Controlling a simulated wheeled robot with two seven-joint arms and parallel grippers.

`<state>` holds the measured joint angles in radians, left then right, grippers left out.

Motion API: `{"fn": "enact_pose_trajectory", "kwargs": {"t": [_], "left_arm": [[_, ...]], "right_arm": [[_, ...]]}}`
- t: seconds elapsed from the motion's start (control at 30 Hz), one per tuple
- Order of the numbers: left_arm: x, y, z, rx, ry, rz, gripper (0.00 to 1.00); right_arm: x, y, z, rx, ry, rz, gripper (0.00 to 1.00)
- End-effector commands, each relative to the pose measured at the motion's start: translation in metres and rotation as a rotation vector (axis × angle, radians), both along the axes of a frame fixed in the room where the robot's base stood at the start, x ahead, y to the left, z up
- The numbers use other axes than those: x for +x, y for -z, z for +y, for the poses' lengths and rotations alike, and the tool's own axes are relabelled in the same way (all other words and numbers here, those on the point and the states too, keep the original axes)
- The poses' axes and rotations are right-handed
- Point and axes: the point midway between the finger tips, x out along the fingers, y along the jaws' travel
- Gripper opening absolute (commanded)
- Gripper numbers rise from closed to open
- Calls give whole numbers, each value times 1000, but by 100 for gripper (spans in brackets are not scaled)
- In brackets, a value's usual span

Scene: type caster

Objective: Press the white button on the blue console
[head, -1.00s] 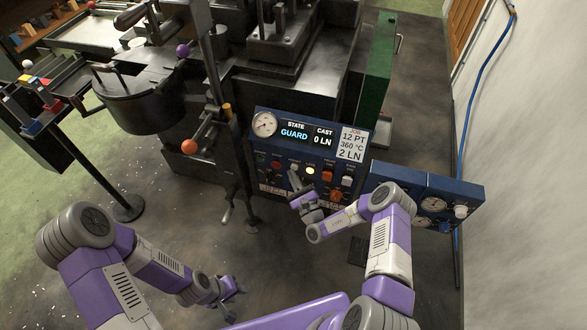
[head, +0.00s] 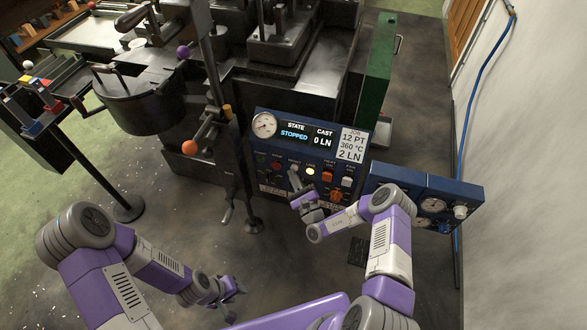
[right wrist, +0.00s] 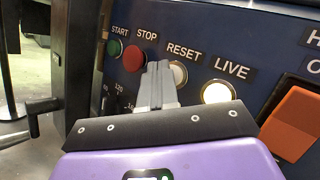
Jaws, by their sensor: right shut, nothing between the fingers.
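The blue console (head: 300,153) stands in the middle of the head view; its state display (head: 294,135) reads STOPPED. In the right wrist view, the white button (right wrist: 178,74) labelled RESET sits between the red STOP button (right wrist: 133,58) and the round, glowing LIVE lamp (right wrist: 216,92). My right gripper (head: 294,177) is shut and empty in front of the panel. In the right wrist view its fingertips (right wrist: 158,66) overlap the left edge of the white button; I cannot tell whether they touch it. My left gripper (head: 230,287) hangs low, away from the console; its finger opening is unclear.
Orange switches (head: 330,177) sit to the right on the panel, and one (right wrist: 292,124) is close in the right wrist view. A second blue gauge box (head: 455,192) stands right of the console. A lever with an orange knob (head: 190,147) is at its left.

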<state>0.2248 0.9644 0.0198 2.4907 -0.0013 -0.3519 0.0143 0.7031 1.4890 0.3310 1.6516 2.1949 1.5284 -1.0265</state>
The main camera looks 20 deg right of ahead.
Motion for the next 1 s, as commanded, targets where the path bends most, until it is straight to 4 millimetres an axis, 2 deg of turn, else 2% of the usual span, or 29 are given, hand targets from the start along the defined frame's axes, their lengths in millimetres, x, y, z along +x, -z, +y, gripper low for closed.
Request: {"fn": "enact_pose_trajectory", "kwargs": {"t": [0.37, 0.8, 1.0], "left_arm": [[0, -4, 0, 0, 0, 0, 39], [0, -30, 0, 0, 0, 0, 39], [0, -36, 0, 0, 0, 0, 39]], "right_arm": [[-4, 0, 3, 1, -1, 1, 0], [-40, -2, 27, 2, -1, 3, 0], [-51, -1, 34, 1, 0, 1, 0]]}}
